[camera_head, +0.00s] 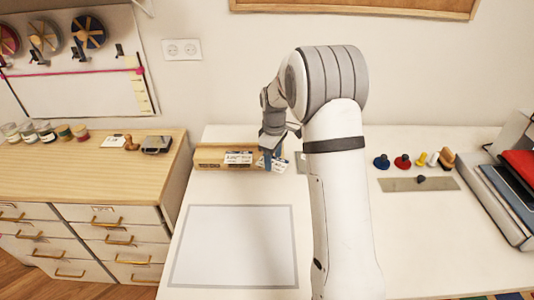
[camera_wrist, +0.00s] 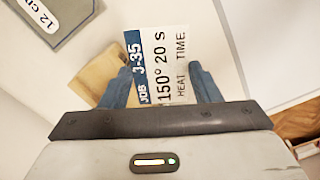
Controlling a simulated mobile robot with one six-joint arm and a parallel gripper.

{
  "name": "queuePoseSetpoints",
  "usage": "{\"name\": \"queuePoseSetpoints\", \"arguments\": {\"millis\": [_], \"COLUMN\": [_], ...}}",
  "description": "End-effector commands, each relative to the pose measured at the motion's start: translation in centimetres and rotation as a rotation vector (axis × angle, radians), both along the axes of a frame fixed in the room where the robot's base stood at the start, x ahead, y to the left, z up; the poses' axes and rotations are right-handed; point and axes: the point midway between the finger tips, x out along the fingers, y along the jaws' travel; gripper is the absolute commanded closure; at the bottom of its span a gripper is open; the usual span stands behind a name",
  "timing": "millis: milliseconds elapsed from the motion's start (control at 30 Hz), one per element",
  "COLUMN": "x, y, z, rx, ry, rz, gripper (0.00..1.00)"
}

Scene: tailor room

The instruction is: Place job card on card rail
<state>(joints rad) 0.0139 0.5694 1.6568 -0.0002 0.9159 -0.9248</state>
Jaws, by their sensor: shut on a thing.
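The job card (camera_wrist: 165,65), white with a blue band reading "JOB J-35", is between the blue fingers of my gripper (camera_wrist: 168,90) in the wrist view. In the head view my gripper (camera_head: 271,158) is at the right end of the wooden card rail (camera_head: 210,165), and the held card (camera_head: 281,167) shows tilted beside it. A white card (camera_head: 238,158) stands in the rail. In the wrist view the wooden end of the rail (camera_wrist: 95,75) lies left of and partly behind the held card. I cannot tell whether the held card touches the rail.
A grey-bordered white mat (camera_head: 235,245) lies in front of the rail. A grey plate marked "12 cm" (camera_wrist: 55,18) is near the card in the wrist view. Right of my arm are coloured knobs (camera_head: 402,161), a grey strip (camera_head: 418,184) and a press-like machine (camera_head: 500,190).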

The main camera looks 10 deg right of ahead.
Motion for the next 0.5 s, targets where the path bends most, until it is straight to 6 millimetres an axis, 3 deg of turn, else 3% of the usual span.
{"name": "queuePoseSetpoints", "arguments": {"millis": [200,500], "x": [4.2,6.5], "y": [0.0,-0.1], "z": [4.0,7.0], "rx": [-0.001,0.001], "ry": [-0.003,0.001], "rz": [0.462,0.825], "gripper": [0.64,0.64]}}
